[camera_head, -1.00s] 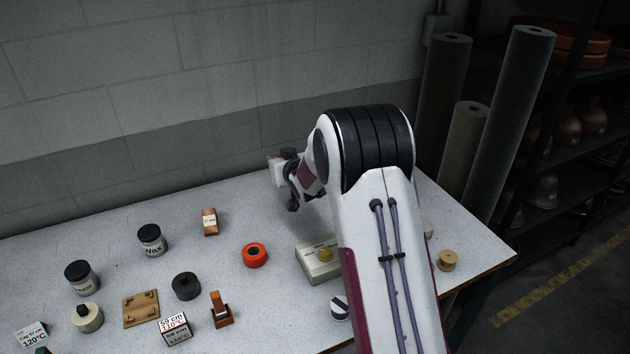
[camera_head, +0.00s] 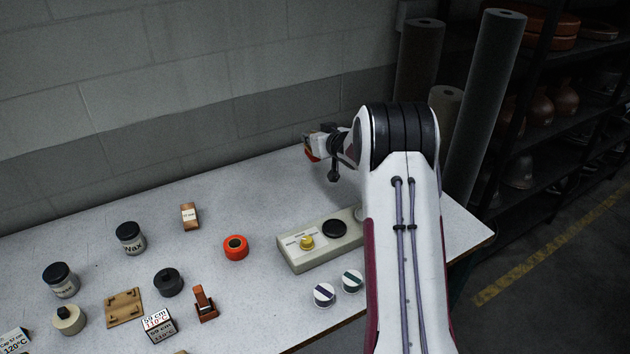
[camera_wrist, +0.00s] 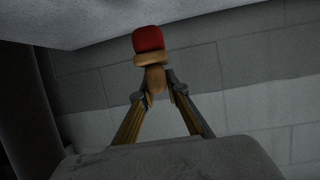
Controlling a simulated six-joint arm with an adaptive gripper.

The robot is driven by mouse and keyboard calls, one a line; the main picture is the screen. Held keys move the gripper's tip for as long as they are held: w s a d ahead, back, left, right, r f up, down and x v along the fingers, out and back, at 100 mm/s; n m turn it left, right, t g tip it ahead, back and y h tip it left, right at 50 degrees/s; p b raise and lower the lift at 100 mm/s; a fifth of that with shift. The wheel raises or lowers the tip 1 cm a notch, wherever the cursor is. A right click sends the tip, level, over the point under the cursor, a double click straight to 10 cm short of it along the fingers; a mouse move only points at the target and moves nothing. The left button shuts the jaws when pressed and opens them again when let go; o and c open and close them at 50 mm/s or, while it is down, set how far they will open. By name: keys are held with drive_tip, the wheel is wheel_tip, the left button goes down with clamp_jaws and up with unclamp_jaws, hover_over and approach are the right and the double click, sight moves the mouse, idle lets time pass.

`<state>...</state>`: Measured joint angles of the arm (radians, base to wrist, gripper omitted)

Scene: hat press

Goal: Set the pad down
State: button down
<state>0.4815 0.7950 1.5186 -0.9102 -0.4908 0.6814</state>
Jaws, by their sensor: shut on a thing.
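My gripper (camera_wrist: 155,92) is shut on the wooden handle of the pad in the wrist view. The pad (camera_wrist: 148,38) has a red block on a wooden collar and handle. In the head view my gripper (camera_head: 320,143) is at the back of the table near the wall, left of my arm. A small orange-red part of the pad (camera_head: 311,154) shows at its tip there. The pad appears held above the table (camera_head: 265,190), apart from it; its exact height is unclear.
A control box (camera_head: 300,262) with yellow and black buttons stands in front of the gripper, partly behind my arm. Two round striped pieces (camera_head: 325,293) lie before it. A red-orange ring (camera_head: 236,248), a wooden block (camera_head: 190,216) and jars stand left.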

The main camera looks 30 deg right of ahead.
drive_tip(key=shift+w+d+r+n+y, duration=0.25)
drive_tip(key=shift+d+r+n+y, duration=0.2)
drive_tip(key=shift+d, duration=0.3)
drive_tip(key=shift+a, duration=0.3)
drive_tip(key=shift+f, duration=3.1)
drive_tip(key=shift+f, duration=0.1)
drive_tip(key=shift+f, duration=1.8)
drive_tip(key=shift+f, duration=0.1)
